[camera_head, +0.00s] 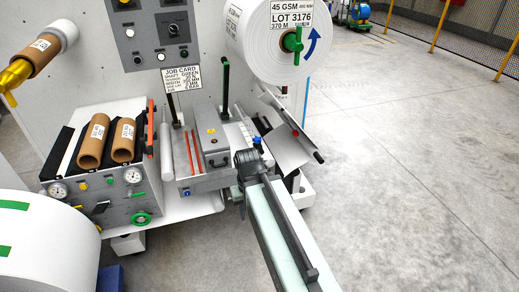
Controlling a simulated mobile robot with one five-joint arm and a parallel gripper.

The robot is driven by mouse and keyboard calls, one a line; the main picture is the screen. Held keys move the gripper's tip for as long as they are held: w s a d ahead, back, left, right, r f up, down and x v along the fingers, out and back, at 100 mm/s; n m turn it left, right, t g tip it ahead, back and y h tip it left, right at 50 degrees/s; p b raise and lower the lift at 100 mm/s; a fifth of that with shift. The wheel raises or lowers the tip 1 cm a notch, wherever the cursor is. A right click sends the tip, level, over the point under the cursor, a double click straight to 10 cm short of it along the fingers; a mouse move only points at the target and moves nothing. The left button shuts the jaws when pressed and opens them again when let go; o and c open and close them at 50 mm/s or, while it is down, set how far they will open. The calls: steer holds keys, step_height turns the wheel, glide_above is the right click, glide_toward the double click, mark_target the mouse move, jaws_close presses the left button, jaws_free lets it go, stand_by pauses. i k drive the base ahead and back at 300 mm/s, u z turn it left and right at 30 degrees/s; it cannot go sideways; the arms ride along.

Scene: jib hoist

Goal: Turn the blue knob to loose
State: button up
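A small blue knob (257,141) sits at the right end of the machine's middle section, beside a white strip with blue marks. My arm reaches up from the bottom of the picture. Its dark end, my gripper (246,158), is just below and left of the knob in the picture. I cannot tell whether it touches the knob. The fingers are small and dark, so their opening cannot be made out. The knob's setting marks are too small to read.
A large white roll with a green handle (292,41) hangs above right. A grey box (211,137) and a job card (181,77) are left of the knob. A tilted plate (285,146) stands close on the right. The floor (420,170) farther right is clear.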

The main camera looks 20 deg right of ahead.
mark_target(257, 141)
steer(key=u, duration=2.8)
steer(key=k, duration=1.35)
steer(key=z, duration=1.05)
steer(key=i, duration=1)
steer(key=u, duration=0.05)
